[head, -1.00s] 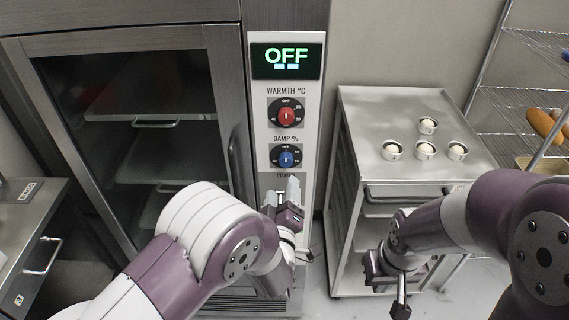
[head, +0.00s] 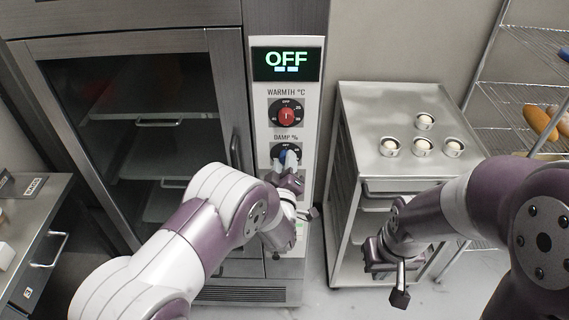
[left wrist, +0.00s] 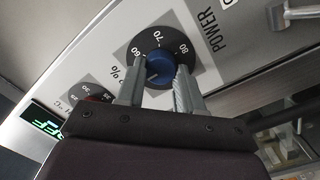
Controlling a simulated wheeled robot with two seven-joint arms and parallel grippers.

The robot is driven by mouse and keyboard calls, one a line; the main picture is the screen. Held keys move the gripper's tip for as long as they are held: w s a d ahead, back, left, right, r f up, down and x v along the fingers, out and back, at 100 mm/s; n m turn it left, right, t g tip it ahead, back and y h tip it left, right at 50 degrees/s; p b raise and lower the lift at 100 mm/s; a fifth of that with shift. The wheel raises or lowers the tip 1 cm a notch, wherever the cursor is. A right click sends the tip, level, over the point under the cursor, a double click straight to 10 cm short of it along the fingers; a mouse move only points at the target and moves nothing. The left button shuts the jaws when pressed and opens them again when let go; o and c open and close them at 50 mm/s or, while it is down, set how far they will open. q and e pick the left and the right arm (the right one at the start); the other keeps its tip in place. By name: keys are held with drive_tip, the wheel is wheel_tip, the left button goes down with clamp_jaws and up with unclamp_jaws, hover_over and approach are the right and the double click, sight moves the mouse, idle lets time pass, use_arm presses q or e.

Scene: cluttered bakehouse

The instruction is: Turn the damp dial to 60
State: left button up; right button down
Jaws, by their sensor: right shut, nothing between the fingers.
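The damp dial is a blue knob on a black scale below the label DAMP % on the oven's control panel. In the head view the dial (head: 284,153) is partly covered by my left gripper (head: 286,160). In the left wrist view the blue knob (left wrist: 160,65) shows beyond and between the two grey fingers of my left gripper (left wrist: 158,82), which are apart, one on each side. Contact cannot be told. The scale shows 60, 70 and 80; its near part is hidden. My right gripper (head: 374,254) is shut and empty, in front of the steel cabinet.
The red warmth dial (head: 286,117) sits just above the damp dial. The display (head: 287,63) above reads OFF. The oven's glass door (head: 135,130) is left of the panel. The steel cabinet (head: 390,105) at right carries several small cups with pale contents.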

use_arm(q)
drive_tip(key=shift+d+r+m+g+b, duration=0.15)
drive_tip(key=shift+m+b, duration=1.05)
drive_tip(key=shift+m, duration=1.65)
drive_tip(key=shift+f+m+g+b, duration=0.15)
drive_tip(key=shift+m+b, duration=1.05)
drive_tip(key=shift+m, duration=1.65)
drive_tip(key=shift+r, duration=0.1)
drive_tip(key=o, duration=1)
drive_tip(key=shift+o, duration=0.2)
